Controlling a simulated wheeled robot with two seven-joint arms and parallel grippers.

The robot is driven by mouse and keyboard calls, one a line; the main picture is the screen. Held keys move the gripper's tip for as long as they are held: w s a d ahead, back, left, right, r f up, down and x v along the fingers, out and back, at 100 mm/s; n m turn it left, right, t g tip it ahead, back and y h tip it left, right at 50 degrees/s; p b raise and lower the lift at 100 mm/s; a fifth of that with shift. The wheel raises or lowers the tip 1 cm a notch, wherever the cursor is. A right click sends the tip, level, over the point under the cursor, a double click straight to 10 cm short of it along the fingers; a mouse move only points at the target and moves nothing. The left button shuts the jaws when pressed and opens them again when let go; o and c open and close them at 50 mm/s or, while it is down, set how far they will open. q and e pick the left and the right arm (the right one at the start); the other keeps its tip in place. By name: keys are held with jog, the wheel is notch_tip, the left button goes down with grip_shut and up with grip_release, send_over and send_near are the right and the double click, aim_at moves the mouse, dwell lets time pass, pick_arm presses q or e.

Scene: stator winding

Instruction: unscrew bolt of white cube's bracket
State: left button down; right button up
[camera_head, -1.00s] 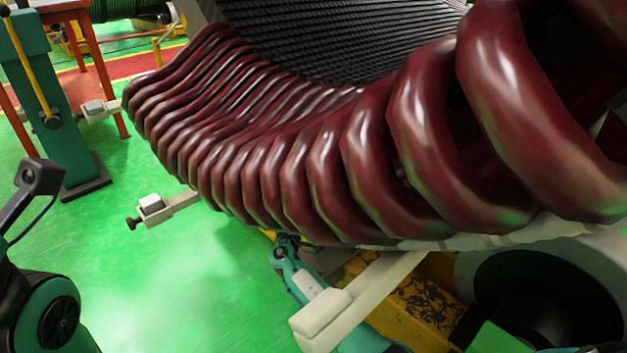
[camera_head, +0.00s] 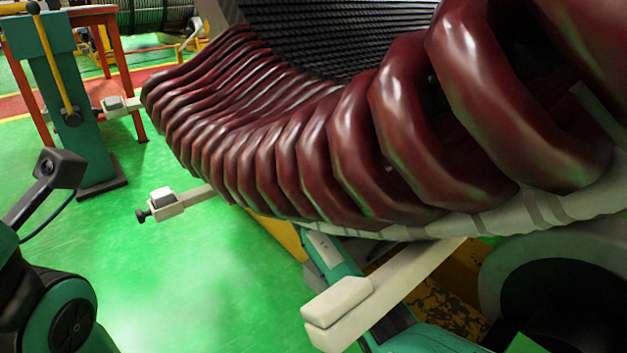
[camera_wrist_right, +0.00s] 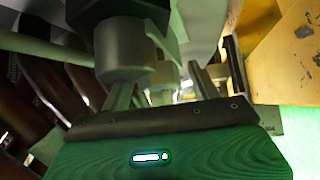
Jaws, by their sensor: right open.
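A bracket with a white cube (camera_head: 163,197) sticks out from under the coils at the left middle of the head view. A dark bolt knob (camera_head: 142,216) sits on its outer end. My right arm (camera_head: 335,258) reaches under the coils, and its gripper is hidden there in the head view. In the right wrist view my right gripper (camera_wrist_right: 160,88) is open, its fingers pointing away from the camera. A grey cylinder with a dark block (camera_wrist_right: 122,45) is close above the fingers; I cannot tell what it is.
Dark red stator coils (camera_head: 300,140) fill the upper middle. A large pale bracket (camera_head: 385,290) crosses above my right arm. Another bracket (camera_head: 118,106) shows near a green stand (camera_head: 75,120). A yellow beam (camera_wrist_right: 285,50) is close to my right gripper. Green floor (camera_head: 200,290) is clear at lower left.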

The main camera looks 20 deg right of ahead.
jog(key=shift+w+d, duration=0.15)
jog(key=shift+w, duration=0.2)
jog(key=shift+r, duration=0.1)
